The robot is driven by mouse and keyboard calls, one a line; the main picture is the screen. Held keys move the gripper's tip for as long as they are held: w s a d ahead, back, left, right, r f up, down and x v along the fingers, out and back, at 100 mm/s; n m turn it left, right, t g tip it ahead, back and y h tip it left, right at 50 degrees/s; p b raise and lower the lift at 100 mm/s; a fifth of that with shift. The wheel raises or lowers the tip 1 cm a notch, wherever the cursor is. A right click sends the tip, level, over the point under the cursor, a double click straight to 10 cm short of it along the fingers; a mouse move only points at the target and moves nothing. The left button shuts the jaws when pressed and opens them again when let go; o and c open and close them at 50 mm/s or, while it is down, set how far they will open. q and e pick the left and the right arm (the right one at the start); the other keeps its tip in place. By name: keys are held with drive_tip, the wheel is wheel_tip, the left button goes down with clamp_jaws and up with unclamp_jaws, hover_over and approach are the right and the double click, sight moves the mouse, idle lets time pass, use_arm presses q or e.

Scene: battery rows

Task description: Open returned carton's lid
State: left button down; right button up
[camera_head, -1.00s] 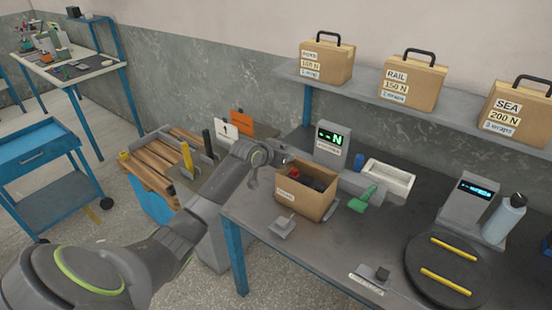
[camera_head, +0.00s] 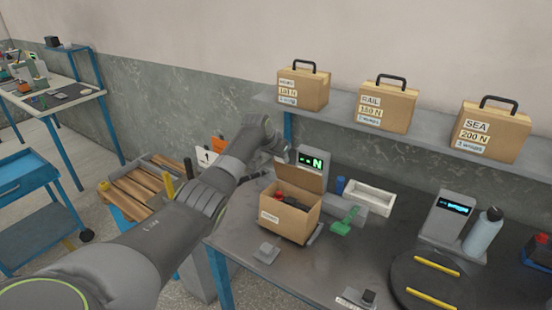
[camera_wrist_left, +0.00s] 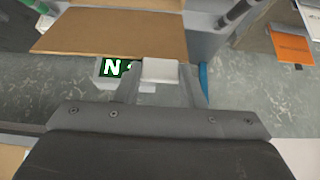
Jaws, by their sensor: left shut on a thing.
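The open brown carton (camera_head: 285,221) stands on the grey workbench, with dark and red items inside. Its lid (camera_head: 299,178) stands up at the carton's back edge. My left gripper (camera_head: 281,158) is at the lid's upper edge, above the carton. In the left wrist view the lid is a brown panel (camera_wrist_left: 110,33), and my left gripper (camera_wrist_left: 160,75) is shut on a pale tab at its edge. The fingertips are small and partly hidden in the head view. My right gripper is not in view.
A display unit (camera_head: 313,160) showing "N" stands close behind the lid. A green tool (camera_head: 346,221) and a white tray (camera_head: 370,198) lie to the carton's right. A small grey block (camera_head: 266,253) is in front. Labelled cases stand on the shelf (camera_head: 337,120).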

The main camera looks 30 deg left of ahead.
use_arm(q)
drive_tip(key=shift+w+r, duration=0.3)
drive_tip(key=shift+w, duration=0.05)
drive_tip(key=shift+s+r, duration=0.15)
drive_tip(key=shift+s, duration=0.05)
drive_tip(key=shift+r, duration=0.1)
idle(0.5)
drive_tip(key=c, duration=1.3)
unclamp_jaws()
drive_tip(key=shift+c, duration=0.2)
drive_tip(key=o, duration=0.4)
drive_tip(key=shift+d, duration=0.1)
drive_tip(key=shift+s+f, duration=0.1)
drive_tip(key=shift+f, duration=0.15)
